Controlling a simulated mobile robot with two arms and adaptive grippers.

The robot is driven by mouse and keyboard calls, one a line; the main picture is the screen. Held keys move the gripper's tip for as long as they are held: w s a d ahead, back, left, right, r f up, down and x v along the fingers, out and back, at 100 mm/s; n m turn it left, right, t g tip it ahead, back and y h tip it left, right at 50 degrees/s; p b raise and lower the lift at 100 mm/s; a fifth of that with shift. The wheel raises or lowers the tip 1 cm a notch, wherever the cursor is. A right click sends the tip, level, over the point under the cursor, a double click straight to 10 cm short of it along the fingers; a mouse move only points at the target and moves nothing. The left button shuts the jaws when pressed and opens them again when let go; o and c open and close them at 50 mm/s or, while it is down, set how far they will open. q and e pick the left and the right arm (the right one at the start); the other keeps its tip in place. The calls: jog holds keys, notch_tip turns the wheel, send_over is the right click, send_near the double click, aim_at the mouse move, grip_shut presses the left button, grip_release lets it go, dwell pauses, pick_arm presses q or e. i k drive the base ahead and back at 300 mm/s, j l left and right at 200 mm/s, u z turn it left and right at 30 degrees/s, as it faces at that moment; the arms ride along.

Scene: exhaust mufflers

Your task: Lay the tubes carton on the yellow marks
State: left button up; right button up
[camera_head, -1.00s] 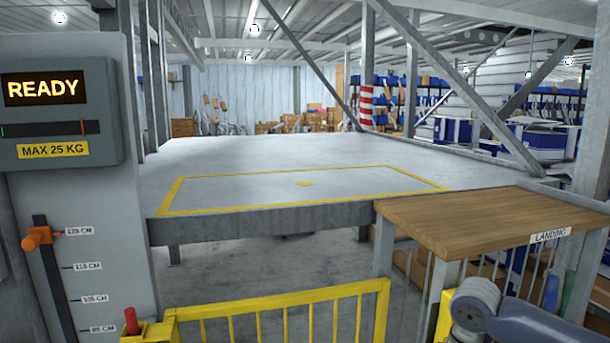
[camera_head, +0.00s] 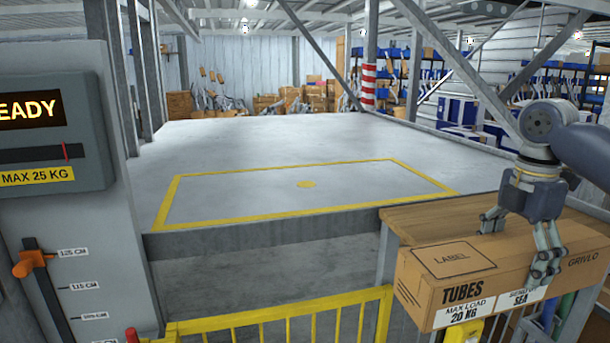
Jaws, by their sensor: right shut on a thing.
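The yellow marks (camera_head: 310,165) form a rectangle with a yellow dot in the middle, on the grey platform to the left. The area inside them is empty. My left gripper is not in view.
The wooden landing top (camera_head: 420,216) stands right of the platform (camera_head: 250,135). A yellow railing (camera_head: 290,318) runs along the front, below the platform edge. A grey column with a "READY" display (camera_head: 30,110) stands at left. A diagonal beam crosses at the upper right.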

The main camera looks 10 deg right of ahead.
aim_at(348, 192)
jog(key=i, duration=1.7)
